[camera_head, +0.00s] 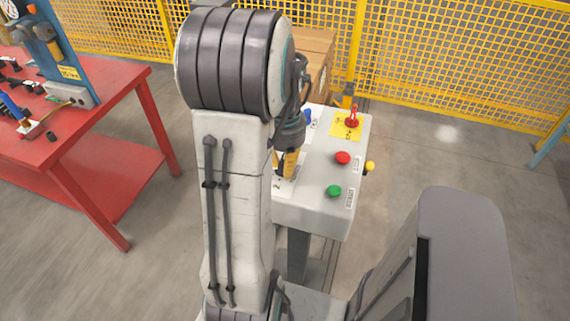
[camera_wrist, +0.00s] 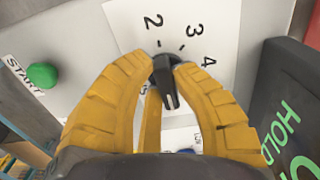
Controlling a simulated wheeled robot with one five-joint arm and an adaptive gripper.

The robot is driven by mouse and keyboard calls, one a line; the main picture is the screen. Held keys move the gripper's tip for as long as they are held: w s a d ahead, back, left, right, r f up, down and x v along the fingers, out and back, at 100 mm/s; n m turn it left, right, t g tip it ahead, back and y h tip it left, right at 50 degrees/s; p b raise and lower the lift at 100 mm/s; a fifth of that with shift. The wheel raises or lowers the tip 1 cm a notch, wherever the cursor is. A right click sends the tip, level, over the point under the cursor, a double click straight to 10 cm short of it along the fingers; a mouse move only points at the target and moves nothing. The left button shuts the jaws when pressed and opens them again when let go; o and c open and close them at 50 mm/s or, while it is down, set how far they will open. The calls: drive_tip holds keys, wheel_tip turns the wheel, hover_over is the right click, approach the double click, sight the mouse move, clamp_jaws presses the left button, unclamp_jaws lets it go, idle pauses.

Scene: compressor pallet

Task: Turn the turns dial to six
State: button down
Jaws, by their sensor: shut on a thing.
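The turns dial (camera_wrist: 165,72) is a black knob with a grey pointer on a white plate (camera_wrist: 125,22) in the wrist view. The numerals 2, 3 and 4 show at its top and right; the other marks are partly hidden by my fingers. The pointer faces the bottom of the picture, slightly right; which mark it meets is hidden. My gripper (camera_wrist: 168,68) has its yellow fingers closed on both sides of the knob. In the head view, my gripper (camera_head: 289,165) is over the near left of the control box (camera_head: 317,208), where my arm hides the dial.
The box also bears a green button (camera_head: 334,190), a red button (camera_head: 342,158), a red switch (camera_head: 352,121) on a yellow plate and a yellow side lamp (camera_head: 370,166). A red table (camera_head: 115,190) stands left. A yellow mesh fence (camera_head: 450,65) and a cardboard box (camera_head: 315,47) are behind.

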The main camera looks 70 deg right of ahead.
drive_tip(key=shift+a+f+m, duration=0.1)
drive_tip(key=shift+m, duration=0.3)
drive_tip(key=c, duration=1)
unclamp_jaws()
drive_tip(key=shift+c, duration=0.2)
wheel_tip(320, 180, up, 12)
idle(0.6)
